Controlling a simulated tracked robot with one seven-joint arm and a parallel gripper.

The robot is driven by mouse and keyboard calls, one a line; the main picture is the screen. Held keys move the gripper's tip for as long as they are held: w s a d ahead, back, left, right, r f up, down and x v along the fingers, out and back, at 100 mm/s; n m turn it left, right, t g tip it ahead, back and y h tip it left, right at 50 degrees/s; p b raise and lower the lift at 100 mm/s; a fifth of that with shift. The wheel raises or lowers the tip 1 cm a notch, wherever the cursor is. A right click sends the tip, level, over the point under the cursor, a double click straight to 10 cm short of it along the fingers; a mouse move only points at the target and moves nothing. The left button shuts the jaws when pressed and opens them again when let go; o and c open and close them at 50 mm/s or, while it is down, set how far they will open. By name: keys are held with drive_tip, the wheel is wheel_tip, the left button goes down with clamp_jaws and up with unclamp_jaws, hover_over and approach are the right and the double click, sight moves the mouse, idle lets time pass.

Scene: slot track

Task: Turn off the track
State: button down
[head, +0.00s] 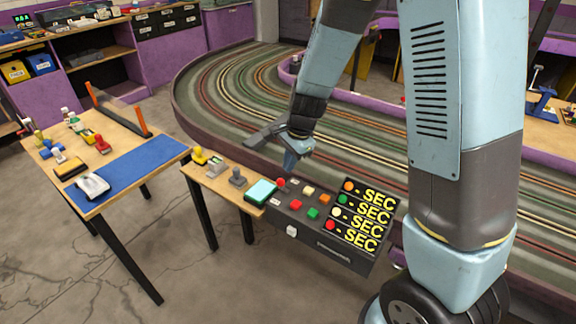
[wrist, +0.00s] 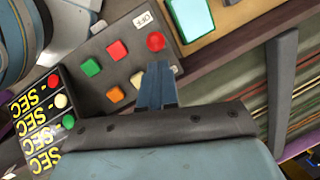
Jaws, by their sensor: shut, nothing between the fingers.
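The dark grey control console (head: 322,252) carries several coloured buttons and a scoreboard panel with yellow "SEC" lettering. A round red button (head: 280,182) is at its far left corner; in the wrist view this red button (wrist: 155,41) lies beside a white "OFF" label (wrist: 143,19). My gripper (head: 290,169) is shut and empty, pointing down above the console's far edge. In the wrist view the closed fingertips (wrist: 158,72) lie just below the round red button in the picture, beside a cream button (wrist: 138,79). I cannot tell the height of the tips above the console.
Square red (head: 296,204), green (head: 313,212) and orange (head: 326,198) buttons are also on the console. A teal-topped box (head: 261,191) adjoins it at the left. The striped slot track (head: 235,95) curves behind. A table with a blue mat (head: 135,170) stands left.

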drive_tip(key=s+a+v, duration=0.1)
drive_tip(key=s+v, duration=0.1)
drive_tip(key=v, duration=1)
drive_tip(key=shift+s, duration=0.25)
drive_tip(key=shift+r, duration=0.2)
drive_tip(key=s+d+r+n+t+h, duration=0.2)
drive_tip(key=s+d+r+n+t, duration=0.2)
drive_tip(key=s+d+r+n, duration=0.7)
drive_tip(key=s+d+r, duration=0.3)
drive_tip(key=s+d, duration=0.3)
drive_tip(key=shift+d+r+t, duration=0.2)
drive_tip(key=shift+d+t, duration=0.2)
drive_tip(key=shift+s+d, duration=0.1)
